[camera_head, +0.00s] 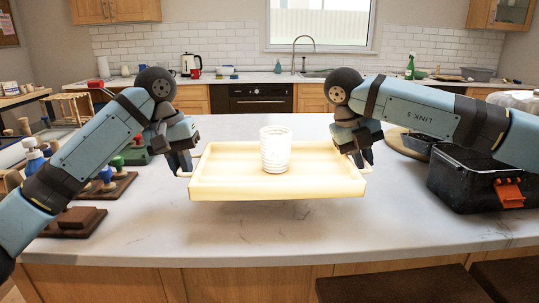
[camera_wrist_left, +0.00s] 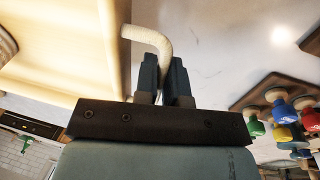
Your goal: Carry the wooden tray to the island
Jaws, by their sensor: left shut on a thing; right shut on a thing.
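The pale wooden tray (camera_head: 275,192) is level just above the grey stone top of the island (camera_head: 280,237), with a shadow under it. My right gripper (camera_head: 360,160) is shut at the tray's right end, where the arm and fingers mostly hide the handle.
A black toolbox (camera_head: 450,180) with an orange latch stands on the island at right. Coloured stamps on dark wooden blocks (camera_head: 75,218) stand at left; they also show in the wrist view (camera_wrist_left: 283,112). Dark stools (camera_head: 400,289) are at the front edge. The island top before the tray is clear.

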